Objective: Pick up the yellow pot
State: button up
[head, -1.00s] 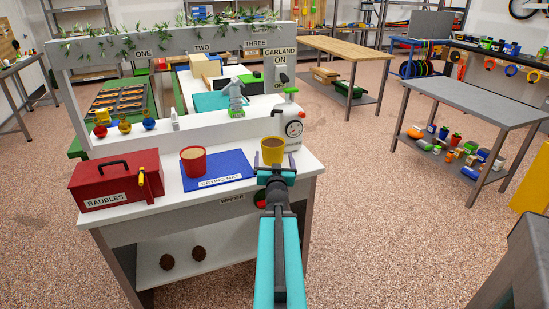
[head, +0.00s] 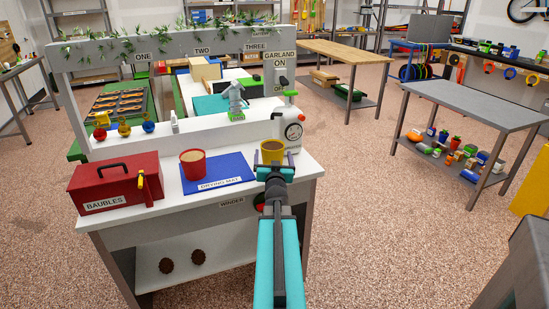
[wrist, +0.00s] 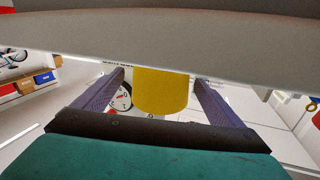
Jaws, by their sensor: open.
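The yellow pot (head: 271,150) stands upright at the right end of the white bench top, in front of the white dial device. In the wrist view the yellow pot (wrist: 161,92) shows between the two fingers, with a gap on each side. My gripper (head: 275,167) is open and level with the pot, its fingers reaching to either side of it. The wrist view shows my gripper (wrist: 160,92) with nothing clamped. The pot's lower part is hidden behind my gripper in the head view.
A red pot (head: 192,164) stands on the blue drying mat (head: 228,170) to the left. A red baubles box (head: 112,183) is further left. The white dial device (head: 290,128) stands close behind the yellow pot. A garland beam (head: 170,48) spans the bench's back.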

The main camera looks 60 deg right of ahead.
aim_at(273, 147)
jog(key=shift+x, duration=1.6)
jog(key=shift+r, duration=0.1)
jog(key=c, duration=1.6)
